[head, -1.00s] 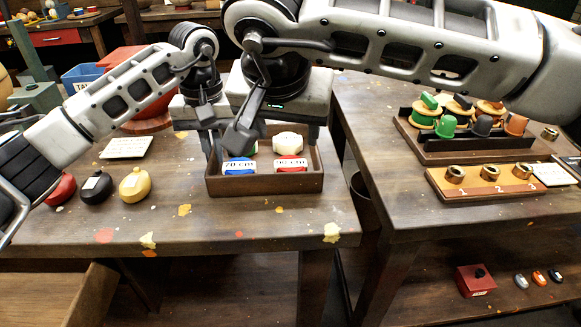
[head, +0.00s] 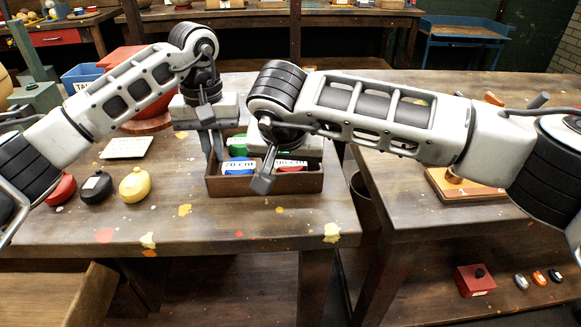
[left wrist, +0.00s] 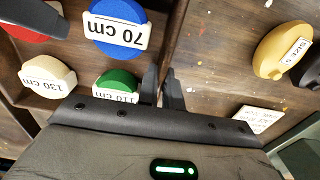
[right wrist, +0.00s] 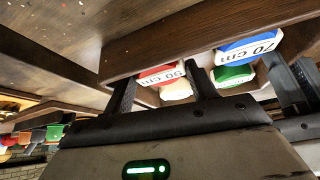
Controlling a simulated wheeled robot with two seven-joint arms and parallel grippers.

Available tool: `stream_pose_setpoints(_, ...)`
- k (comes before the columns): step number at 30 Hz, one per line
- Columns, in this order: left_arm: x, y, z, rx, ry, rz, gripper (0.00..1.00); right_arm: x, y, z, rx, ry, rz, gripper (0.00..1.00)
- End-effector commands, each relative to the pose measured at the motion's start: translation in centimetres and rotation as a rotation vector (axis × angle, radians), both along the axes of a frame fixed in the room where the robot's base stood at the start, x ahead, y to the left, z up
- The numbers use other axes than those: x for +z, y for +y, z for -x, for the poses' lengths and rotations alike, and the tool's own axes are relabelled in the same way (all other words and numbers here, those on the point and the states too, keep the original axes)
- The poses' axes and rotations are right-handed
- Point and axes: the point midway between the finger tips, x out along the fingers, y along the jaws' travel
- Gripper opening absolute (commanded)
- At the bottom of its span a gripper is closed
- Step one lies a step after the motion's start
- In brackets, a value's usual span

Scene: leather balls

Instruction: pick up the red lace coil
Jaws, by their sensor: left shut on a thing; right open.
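The red lace coil (head: 292,169) lies in the front right of a brown wooden tray (head: 270,187), with a white length label on it. It also shows in the right wrist view (right wrist: 153,72) and at the top left of the left wrist view (left wrist: 30,30). My right gripper (right wrist: 160,78) is open and low over the tray. In its wrist view the coil shows between its fingers; contact cannot be told. My left gripper (left wrist: 161,73) is shut on the tray's left wall.
A blue coil (head: 238,172) marked 70 cm and a green coil (head: 238,145) share the tray. A cream coil (left wrist: 47,78) marked 130 cm is mostly hidden in the head view. Red, black and yellow balls (head: 134,185) stand on the bench left of the tray.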

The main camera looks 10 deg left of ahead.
Motion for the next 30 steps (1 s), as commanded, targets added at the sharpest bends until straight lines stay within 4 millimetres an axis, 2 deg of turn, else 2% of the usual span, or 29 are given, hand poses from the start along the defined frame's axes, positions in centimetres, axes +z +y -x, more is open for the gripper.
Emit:
stream_pose_setpoints(7,0.1,0.0,-0.1,0.001,-0.003,0.001,0.0,-0.3,0.0,-0.2,0.001,-0.002,0.0,0.57)
stream_pose_setpoints(8,0.1,0.0,-0.1,0.001,-0.003,0.001,0.0,-0.2,0.0,-0.2,0.0,-0.001,0.0,0.54)
stream_pose_setpoints(9,0.1,0.0,-0.1,0.001,-0.003,0.001,0.0,-0.2,0.0,-0.2,0.001,-0.001,0.0,0.43)
stream_pose_setpoints(11,0.1,0.0,-0.1,0.001,-0.003,0.001,0.0,-0.2,0.0,-0.2,0.0,-0.001,0.0,0.28)
stream_pose_setpoints(20,0.1,0.0,-0.1,0.001,-0.003,0.001,0.0,0.0,0.0,-0.2,0.0,-0.002,0.0,0.28)
stream_pose_setpoints(23,0.1,0.0,-0.1,0.001,-0.003,0.001,0.0,1.0,0.0,-0.2,0.0,-0.004,-0.001,0.28)
stream_pose_setpoints(30,0.1,0.0,-0.1,0.001,-0.003,0.001,0.0,5.7,0.0,-0.2,0.0,-0.006,-0.002,0.28)
